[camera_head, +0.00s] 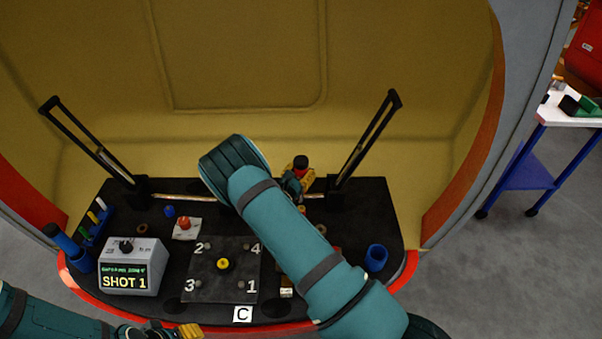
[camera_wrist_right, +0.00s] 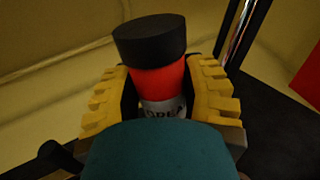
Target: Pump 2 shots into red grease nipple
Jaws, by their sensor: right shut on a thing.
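My right gripper (camera_head: 297,182) is shut on a red cylinder with a black cap (camera_head: 301,162) near the back of the black bench. A grey box with a display (camera_head: 131,268) reads "SHOT 1". My left gripper (camera_head: 165,332) is at the bottom edge, partly cut off.
Two upright black-framed arms (camera_head: 368,140) rise behind. My right arm hides the bench's middle right.

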